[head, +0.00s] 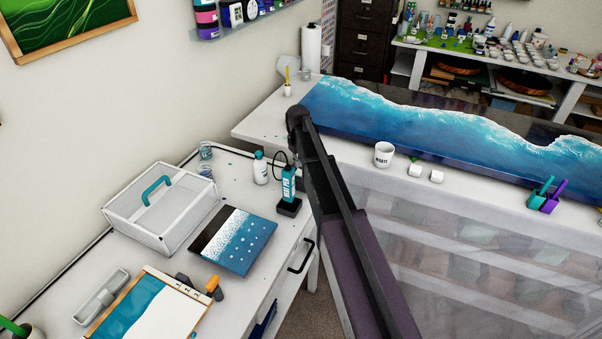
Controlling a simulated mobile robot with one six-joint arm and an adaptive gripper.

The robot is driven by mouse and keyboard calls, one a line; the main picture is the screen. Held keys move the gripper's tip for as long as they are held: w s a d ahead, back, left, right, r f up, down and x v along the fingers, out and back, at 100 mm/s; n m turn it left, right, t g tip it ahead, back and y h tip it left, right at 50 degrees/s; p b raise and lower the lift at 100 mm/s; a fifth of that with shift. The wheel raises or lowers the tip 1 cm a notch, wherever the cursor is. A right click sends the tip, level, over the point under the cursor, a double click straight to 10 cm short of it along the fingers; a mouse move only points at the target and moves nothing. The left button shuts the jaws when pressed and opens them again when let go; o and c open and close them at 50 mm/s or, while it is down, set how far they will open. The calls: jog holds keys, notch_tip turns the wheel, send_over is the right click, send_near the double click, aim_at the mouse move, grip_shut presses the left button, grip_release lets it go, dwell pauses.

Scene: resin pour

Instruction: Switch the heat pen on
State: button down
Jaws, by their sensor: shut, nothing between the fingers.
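The heat pen (289,184) is a teal, upright device with pale lettering. It stands in a black base (288,206) near the right edge of the white side table, with a thin black cord looping at its upper left. Its switch is too small to make out. No fingers of my gripper show.
A white bottle (260,168) stands left of the pen, and a blue-and-white panel (233,240) lies in front. A lidded white box (160,222) is farther left.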

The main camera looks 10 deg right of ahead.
aim_at(298, 172)
jog(key=shift+f+b, duration=1.35)
dwell(1.2)
jog(key=shift+r, duration=0.1)
jog(key=shift+r+p, duration=3.45)
jog(key=shift+p, duration=0.1)
jog(key=shift+s, duration=0.1)
jog(key=s+f+m+b, duration=0.1)
jog(key=s+m, duration=0.3)
jog(key=s, duration=2.5)
jog(key=shift+f+m, duration=0.25)
jog(key=shift+m, duration=0.15)
